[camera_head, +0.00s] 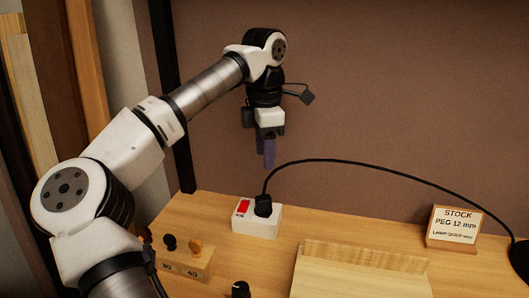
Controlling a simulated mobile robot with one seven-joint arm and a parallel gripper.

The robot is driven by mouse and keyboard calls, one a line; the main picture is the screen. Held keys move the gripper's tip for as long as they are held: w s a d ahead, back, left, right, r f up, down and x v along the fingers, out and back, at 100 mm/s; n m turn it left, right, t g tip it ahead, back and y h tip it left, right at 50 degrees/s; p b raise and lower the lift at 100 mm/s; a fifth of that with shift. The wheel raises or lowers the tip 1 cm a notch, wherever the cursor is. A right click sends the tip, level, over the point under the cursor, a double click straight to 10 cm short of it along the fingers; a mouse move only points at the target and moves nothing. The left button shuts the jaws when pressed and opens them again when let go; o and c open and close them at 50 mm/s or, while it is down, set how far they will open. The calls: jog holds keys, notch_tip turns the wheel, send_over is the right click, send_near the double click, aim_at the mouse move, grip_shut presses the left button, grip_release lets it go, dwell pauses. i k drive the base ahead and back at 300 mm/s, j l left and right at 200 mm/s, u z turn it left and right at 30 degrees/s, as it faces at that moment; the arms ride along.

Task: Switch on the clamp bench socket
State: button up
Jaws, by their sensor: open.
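The bench socket (255,228) is a white block on the wooden bench. It has a red switch (243,206) on its left part. A black plug (263,206) sits in its right part, with a black cable arching away to the right. My gripper (269,162) hangs above and slightly right of the socket, fingers pointing down. The bluish fingers are open, with nothing visible between them, and they are apart from the socket. Whether the switch is on or off cannot be told at this size.
A wooden block (190,268) with dark and orange knobs stands at the front left. A dark knob (240,289) is at the front edge. A pale wooden board (350,278) lies right of centre. The black cable (370,165) arches to a black base (520,257). A STOCK sign (455,224) stands right.

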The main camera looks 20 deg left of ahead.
aim_at(244, 205)
jog(key=k, duration=1)
